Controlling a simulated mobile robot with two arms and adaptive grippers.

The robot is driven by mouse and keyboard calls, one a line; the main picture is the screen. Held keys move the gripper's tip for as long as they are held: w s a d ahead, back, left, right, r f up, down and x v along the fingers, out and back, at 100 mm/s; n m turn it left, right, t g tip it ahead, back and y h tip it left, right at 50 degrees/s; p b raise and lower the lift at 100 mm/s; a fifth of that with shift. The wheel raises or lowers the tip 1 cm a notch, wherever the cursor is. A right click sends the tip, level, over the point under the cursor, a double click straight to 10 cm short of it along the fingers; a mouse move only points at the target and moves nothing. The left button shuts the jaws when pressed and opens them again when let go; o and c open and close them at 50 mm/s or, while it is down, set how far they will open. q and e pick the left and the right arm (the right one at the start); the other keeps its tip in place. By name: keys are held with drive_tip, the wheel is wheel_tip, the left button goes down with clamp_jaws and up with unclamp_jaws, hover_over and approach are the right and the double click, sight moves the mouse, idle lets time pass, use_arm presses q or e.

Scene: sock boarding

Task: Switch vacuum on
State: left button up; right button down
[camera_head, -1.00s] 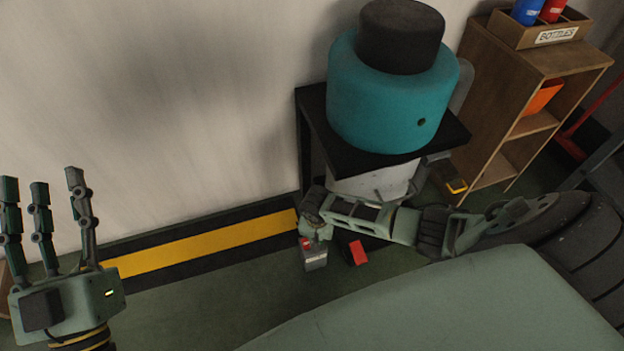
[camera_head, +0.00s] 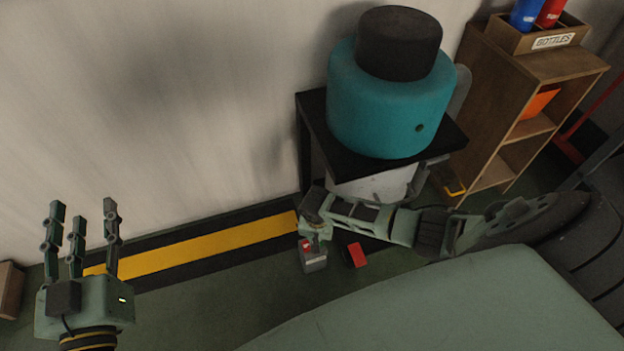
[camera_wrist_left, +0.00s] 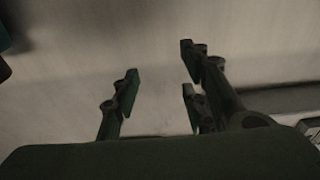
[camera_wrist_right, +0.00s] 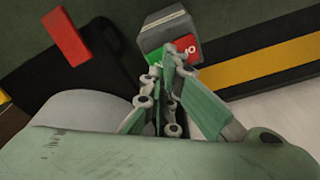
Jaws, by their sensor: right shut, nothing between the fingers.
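A grey switch box (camera_head: 314,262) stands low beside the black stand. In the right wrist view the switch box (camera_wrist_right: 168,24) has a red button marked O (camera_wrist_right: 187,50) and a green button (camera_wrist_right: 154,70) partly hidden by my fingers. My right gripper (camera_head: 314,232) is shut and empty, its fingertips at the face of the box by the green button; I cannot tell if they touch or press it. The teal drum with a black top (camera_head: 390,105) sits on the black stand (camera_head: 312,110). My left gripper (camera_head: 84,225) is open and empty, away at the left.
A red block (camera_head: 354,255) is right of the switch box. A wooden shelf (camera_head: 540,70) with a bottle crate (camera_head: 530,37) stands at the right. A pale wall (camera_head: 180,100) and a yellow floor stripe (camera_head: 200,246) run behind my left gripper. Floor between the grippers is clear.

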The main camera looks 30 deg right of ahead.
drive_tip(key=shift+r+p, duration=0.3)
drive_tip(key=shift+p, duration=0.05)
drive_tip(key=shift+r+p, duration=0.65)
drive_tip(key=shift+p, duration=0.1)
use_arm(q)
drive_tip(key=shift+s+a+f+g+y, duration=0.7)
drive_tip(key=shift+s+f+g, duration=0.85)
drive_tip(key=shift+f, duration=1.7)
drive_tip(key=shift+s+a+f+g+y, duration=0.5)
drive_tip(key=shift+s+a+f+g, duration=0.3)
drive_tip(key=shift+f+g, duration=1.9)
use_arm(e)
drive_tip(key=shift+r+p, duration=0.55)
drive_tip(key=shift+p, duration=0.05)
drive_tip(key=shift+r+p, duration=0.3)
drive_tip(key=shift+p, duration=0.1)
drive_tip(key=shift+r+p, duration=0.3)
use_arm(q)
drive_tip(key=s+a+f+g+y, duration=0.1)
drive_tip(key=s+a+f+g, duration=0.3)
drive_tip(key=s, duration=0.8)
drive_tip(key=shift+f+n+g+y, duration=0.4)
drive_tip(key=shift+f+g, duration=0.55)
drive_tip(key=shift+f, duration=0.9)
use_arm(e)
drive_tip(key=shift+r, duration=0.25)
